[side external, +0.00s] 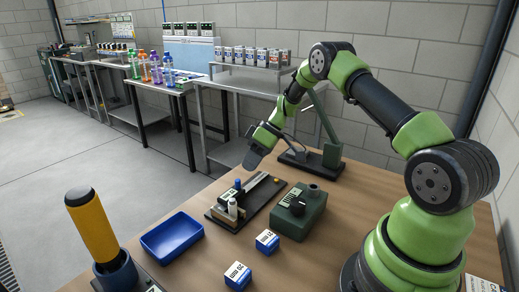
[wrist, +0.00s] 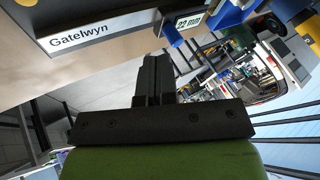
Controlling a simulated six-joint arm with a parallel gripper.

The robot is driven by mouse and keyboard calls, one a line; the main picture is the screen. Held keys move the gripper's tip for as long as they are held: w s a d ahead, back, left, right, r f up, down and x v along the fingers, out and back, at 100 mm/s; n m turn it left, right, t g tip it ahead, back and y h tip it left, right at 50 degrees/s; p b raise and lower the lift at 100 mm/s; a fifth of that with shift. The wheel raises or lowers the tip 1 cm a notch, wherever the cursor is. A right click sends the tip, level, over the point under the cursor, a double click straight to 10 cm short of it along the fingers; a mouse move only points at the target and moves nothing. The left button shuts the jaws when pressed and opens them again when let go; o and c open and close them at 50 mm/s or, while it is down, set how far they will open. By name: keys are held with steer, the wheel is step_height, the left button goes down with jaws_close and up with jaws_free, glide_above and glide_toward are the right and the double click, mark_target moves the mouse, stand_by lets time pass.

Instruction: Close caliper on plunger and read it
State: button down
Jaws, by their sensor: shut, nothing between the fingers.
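A caliper fixture sits on a black base (side external: 218,222) on the wooden table, with a long grey bar and a small display (side external: 229,194). In the wrist view the display (wrist: 188,22) appears to read 22 mm. A small blue knob (side external: 238,183) stands by the bar; a blue piece (wrist: 172,35) shows beside the display in the wrist view. A small white cylinder (side external: 232,209), possibly the plunger, stands upright at the fixture's near end. My gripper (side external: 252,163) is above the fixture's far end, apart from it. Its fingers (wrist: 158,62) are together and empty.
A blue tray (side external: 172,237) and two blue-white boxes (side external: 267,241) (side external: 238,275) lie nearer. A yellow-black cylinder (side external: 93,228) stands front left. A dark stand (side external: 315,160) is behind.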

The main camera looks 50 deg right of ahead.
mark_target(238, 180)
steer(key=shift+x, duration=1.45)
steer(key=shift+a, duration=0.6)
steer(key=shift+s, duration=0.1)
steer(key=v, duration=1)
steer(key=shift+d, duration=0.3)
